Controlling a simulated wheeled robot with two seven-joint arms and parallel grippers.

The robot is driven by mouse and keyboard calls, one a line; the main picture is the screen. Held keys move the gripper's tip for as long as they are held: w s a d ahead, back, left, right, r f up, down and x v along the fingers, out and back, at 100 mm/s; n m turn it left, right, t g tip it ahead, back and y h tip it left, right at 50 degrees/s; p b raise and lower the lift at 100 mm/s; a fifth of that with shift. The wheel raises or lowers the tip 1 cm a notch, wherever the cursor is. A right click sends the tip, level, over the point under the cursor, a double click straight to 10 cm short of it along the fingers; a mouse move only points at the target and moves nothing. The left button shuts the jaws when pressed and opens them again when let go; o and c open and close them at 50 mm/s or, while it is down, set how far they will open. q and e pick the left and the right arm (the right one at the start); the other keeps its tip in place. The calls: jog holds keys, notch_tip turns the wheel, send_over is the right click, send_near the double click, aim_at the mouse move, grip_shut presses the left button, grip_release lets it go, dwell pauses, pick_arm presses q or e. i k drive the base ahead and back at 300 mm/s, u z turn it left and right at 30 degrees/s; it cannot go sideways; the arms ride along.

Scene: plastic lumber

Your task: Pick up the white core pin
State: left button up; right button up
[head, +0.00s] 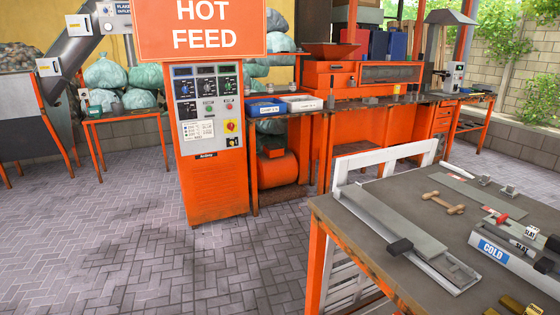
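I cannot pick out a white core pin for certain in the head view. A blue tray (264,113) and a white tray (302,109) stand side by side on the orange bench behind the control cabinet; their contents and labels are too small to tell. A small grey upright piece (331,101) stands to the right of the trays; I cannot tell what it is. Neither of my grippers is in view.
An orange cabinet (216,180) under a HOT FEED sign (201,28) stands left of the trays. An extruder (363,75) sits behind. A worktable (412,208) at front right holds a long mould (390,222) and a COLD-labelled block (493,250). Paved floor is clear at front left.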

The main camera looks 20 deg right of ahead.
aim_at(531, 232)
jog(key=i, duration=0.7)
jog(key=z, duration=2.6)
